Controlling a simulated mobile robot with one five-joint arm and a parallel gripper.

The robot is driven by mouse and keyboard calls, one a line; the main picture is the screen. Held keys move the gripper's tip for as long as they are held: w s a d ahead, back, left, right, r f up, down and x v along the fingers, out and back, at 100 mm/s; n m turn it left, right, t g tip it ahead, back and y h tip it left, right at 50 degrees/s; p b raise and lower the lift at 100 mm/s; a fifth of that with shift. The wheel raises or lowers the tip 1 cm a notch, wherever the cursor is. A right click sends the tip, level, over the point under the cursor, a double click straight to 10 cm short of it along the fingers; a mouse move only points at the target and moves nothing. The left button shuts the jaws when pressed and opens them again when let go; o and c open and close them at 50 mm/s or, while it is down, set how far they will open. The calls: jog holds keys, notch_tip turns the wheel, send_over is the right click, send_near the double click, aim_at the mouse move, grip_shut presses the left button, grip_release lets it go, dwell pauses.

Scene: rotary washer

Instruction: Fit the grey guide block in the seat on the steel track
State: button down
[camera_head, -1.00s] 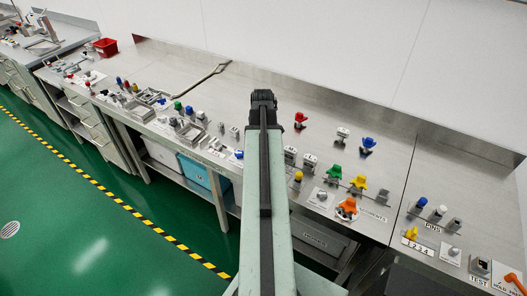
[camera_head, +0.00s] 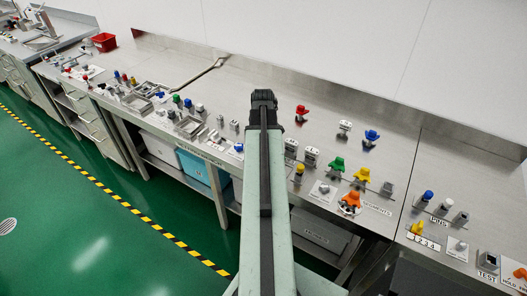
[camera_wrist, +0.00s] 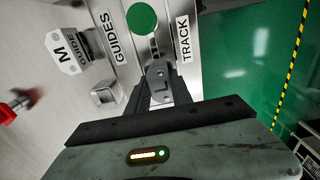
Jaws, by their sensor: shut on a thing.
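In the wrist view my gripper (camera_wrist: 158,90) is shut on a small grey guide block (camera_wrist: 158,74) marked L, with a dark finger at each side. Behind the held block is a narrow strip of bare metal beside the TRACK label (camera_wrist: 185,40). A large green disc (camera_wrist: 141,18) lies just beyond the block. I cannot make out the seat, nor tell whether the block touches the metal.
In the wrist view a square grey piece (camera_wrist: 107,93) stands left of my gripper, below the GUIDES label (camera_wrist: 119,36). Green floor is at right.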

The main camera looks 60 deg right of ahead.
jog(key=c, duration=1.1)
grip_release()
jog(key=shift+o, duration=0.2)
jog(key=shift+r, duration=0.1)
notch_tip(320, 180, up, 8)
jog(key=p, duration=0.8)
jog(key=shift+f, duration=0.2)
